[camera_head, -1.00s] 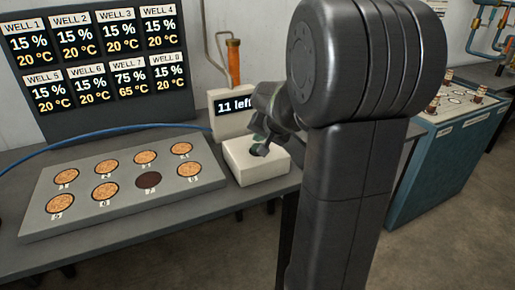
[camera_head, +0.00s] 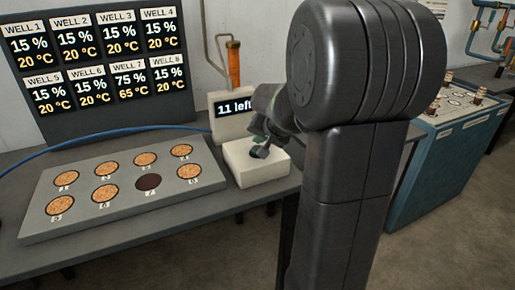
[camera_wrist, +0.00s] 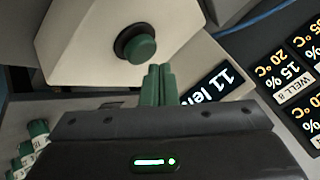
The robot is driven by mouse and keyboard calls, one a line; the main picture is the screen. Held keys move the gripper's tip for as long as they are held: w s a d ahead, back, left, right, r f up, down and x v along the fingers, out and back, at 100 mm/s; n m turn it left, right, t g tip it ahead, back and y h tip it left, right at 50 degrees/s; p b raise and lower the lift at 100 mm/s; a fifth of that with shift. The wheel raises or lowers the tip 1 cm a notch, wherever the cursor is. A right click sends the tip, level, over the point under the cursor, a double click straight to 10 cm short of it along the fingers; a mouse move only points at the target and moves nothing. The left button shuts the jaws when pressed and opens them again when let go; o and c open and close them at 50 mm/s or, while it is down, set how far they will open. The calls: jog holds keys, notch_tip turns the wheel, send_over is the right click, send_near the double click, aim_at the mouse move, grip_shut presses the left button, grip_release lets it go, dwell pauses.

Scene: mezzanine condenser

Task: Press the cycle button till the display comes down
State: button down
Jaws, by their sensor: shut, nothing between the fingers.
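The cycle button is a round green cap in a black collar (camera_wrist: 138,47) on top of a pale box (camera_head: 252,170). The small display (camera_head: 232,106) behind the box reads "11 left"; it also shows, turned, in the wrist view (camera_wrist: 213,84). My gripper (camera_head: 259,142) is shut and empty, just above the button in the head view. In the wrist view its green fingertips (camera_wrist: 160,70) are together beside the button's edge, and a small gap seems to lie between them. My arm hides part of the box's surroundings.
A grey plate (camera_head: 40,222) with several round wells is left of the box; the well numbered 7 (camera_head: 148,182) is dark. A board (camera_head: 100,100) of well readings stands behind, with Well 7 at 75 % and 65 °C. A blue hose (camera_head: 70,143) crosses the bench.

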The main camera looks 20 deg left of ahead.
dwell(0.8)
jog(key=shift+f+b, duration=0.4)
jog(key=shift+b, duration=0.05)
jog(key=shift+f+b, duration=0.55)
jog(key=shift+f, duration=0.05)
dwell(0.5)
dwell(0.3)
jog(key=shift+r+p, duration=0.75)
jog(key=shift+r, duration=0.25)
jog(key=shift+r+p, duration=1.95)
jog(key=shift+r, duration=0.6)
